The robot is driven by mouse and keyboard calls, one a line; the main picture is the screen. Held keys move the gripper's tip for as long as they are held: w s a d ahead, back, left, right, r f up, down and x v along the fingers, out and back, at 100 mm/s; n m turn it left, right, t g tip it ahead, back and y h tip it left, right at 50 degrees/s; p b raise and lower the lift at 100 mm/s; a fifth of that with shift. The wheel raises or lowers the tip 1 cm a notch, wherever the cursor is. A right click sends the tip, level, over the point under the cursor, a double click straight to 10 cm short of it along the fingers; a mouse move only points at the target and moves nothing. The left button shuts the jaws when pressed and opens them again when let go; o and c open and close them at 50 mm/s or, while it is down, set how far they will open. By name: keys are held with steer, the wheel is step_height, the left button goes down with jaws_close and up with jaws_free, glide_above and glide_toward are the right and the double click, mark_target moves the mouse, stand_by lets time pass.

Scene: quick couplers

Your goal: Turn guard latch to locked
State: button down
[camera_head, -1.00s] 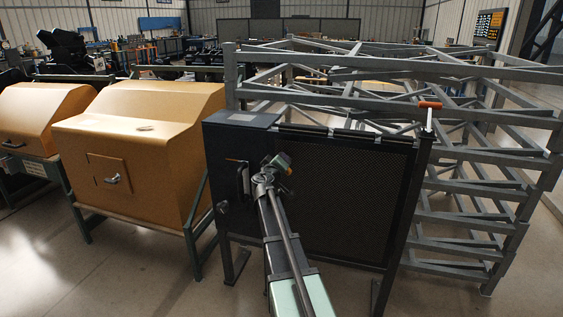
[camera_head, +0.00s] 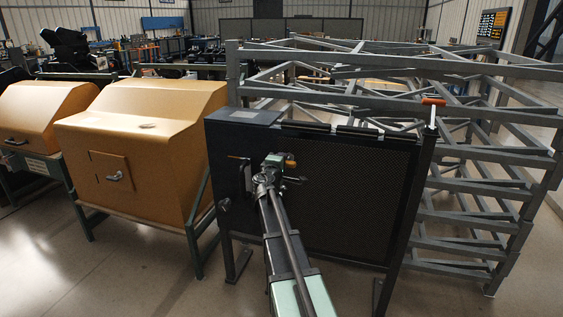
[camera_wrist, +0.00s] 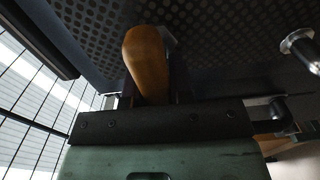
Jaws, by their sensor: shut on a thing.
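The guard is a dark panel with a perforated mesh front (camera_head: 350,190) in the head view. My gripper (camera_head: 281,160) is at the upper left part of this front, rolled so its pale green body faces up. It is shut on an orange-brown latch handle (camera_head: 291,163). The handle also shows in the wrist view (camera_wrist: 147,62), standing out from the dark gripper bar, with the perforated mesh behind it. The finger contact and the latch's pivot are mostly hidden by the gripper.
A dark upright handle (camera_head: 248,177) is on the cabinet just left of my gripper. A lever with an orange grip (camera_head: 433,101) stands at the guard's right edge. A grey metal frame rack (camera_head: 470,215) is behind and right. An orange-yellow housing (camera_head: 150,150) stands left.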

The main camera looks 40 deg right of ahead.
stand_by(0.5)
steer(key=c, duration=1)
jaws_free()
steer(key=v, duration=1)
steer(key=shift+s+a, duration=0.3)
